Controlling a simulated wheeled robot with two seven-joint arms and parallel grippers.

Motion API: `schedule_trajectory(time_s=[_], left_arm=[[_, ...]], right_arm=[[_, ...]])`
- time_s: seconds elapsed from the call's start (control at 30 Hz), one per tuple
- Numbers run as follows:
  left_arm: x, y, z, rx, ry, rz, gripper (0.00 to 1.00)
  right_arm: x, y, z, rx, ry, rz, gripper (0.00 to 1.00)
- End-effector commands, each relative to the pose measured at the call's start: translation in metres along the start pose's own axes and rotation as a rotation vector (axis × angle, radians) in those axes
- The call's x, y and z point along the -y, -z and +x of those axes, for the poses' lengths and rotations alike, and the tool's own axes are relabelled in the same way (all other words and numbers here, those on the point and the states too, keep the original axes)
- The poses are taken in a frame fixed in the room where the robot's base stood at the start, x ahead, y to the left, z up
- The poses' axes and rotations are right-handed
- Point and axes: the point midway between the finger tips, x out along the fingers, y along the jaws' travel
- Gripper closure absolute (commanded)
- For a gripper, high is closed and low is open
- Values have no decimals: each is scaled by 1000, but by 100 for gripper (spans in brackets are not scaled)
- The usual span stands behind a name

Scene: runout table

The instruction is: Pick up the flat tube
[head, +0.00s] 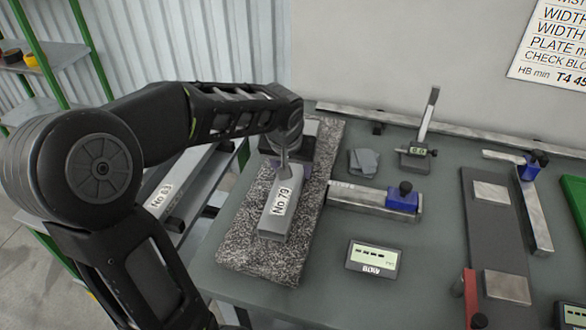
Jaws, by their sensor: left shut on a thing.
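The flat tube is a grey rectangular bar (270,219) with a white label reading "No 79". It lies lengthwise over the speckled granite plate (235,245) in the middle of the head view. My left gripper (284,162) comes down from above at the tube's far end and is shut on it. The fingertips are small and partly hidden by my wrist. I cannot tell whether the tube touches the plate or is just above it. My right gripper is out of view.
Another labelled bar (161,199) lies on the rack at left. Right of the plate are a steel rule with a blue slider (402,201), a digital readout (373,259), a height gauge (418,150) and grey plates (364,162). The table front centre is clear.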

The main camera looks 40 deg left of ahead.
Motion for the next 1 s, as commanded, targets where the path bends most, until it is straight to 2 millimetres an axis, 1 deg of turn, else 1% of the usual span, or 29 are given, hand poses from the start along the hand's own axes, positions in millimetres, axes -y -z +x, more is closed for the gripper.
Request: schedule_trajectory(time_s=[0.17, 0.27, 0.37, 0.6, 0.7, 0.83, 1.0], left_arm=[[0, 4, -7, -6, 0, 0, 100], [0, 9, -17, -7, -1, -2, 100], [0, 15, -32, -8, -1, -1, 100], [-1, 32, -74, -7, -2, -1, 100], [0, 37, -86, -6, -1, 0, 100], [0, 39, -93, -4, -1, 0, 100], [0, 39, -94, -3, -1, 0, 100]], right_arm=[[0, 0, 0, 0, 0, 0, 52], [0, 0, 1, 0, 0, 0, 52], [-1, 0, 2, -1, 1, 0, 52], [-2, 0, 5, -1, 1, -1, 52], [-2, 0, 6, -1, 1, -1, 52], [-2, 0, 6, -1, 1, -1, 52], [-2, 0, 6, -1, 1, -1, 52]])
